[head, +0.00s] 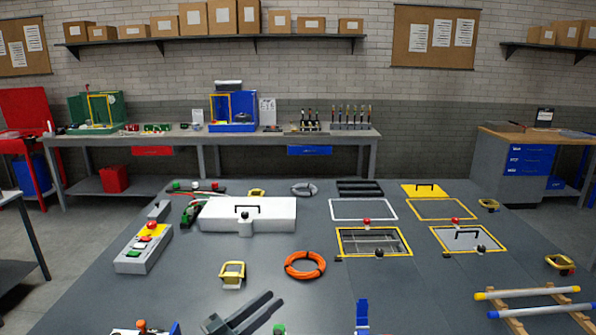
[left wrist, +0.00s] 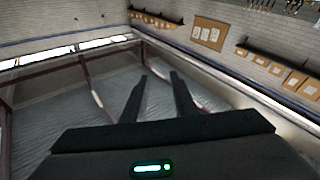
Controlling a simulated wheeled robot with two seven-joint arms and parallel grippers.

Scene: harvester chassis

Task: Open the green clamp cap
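A green clamp-like part (head: 190,212) sits at the left of the grey chassis deck, beside a white box with a black handle. A green knob (head: 279,328) shows at the bottom edge, mostly cut off. I cannot tell for sure which of these carries the green clamp cap. My left gripper (head: 275,297) comes in at the bottom, near the green knob and well in front of the clamp-like part. Its two dark fingers are apart and empty; in the left wrist view (left wrist: 160,76) they point toward the far wall and brick room. My right gripper does not show.
The white box (head: 270,214), a grey control box with buttons (head: 145,248), an orange ring (head: 305,265) and a yellow-framed part (head: 232,274) stand on the deck. Yellow-framed openings (head: 374,230) lie to the right. A blue post (head: 362,318) rises at the bottom.

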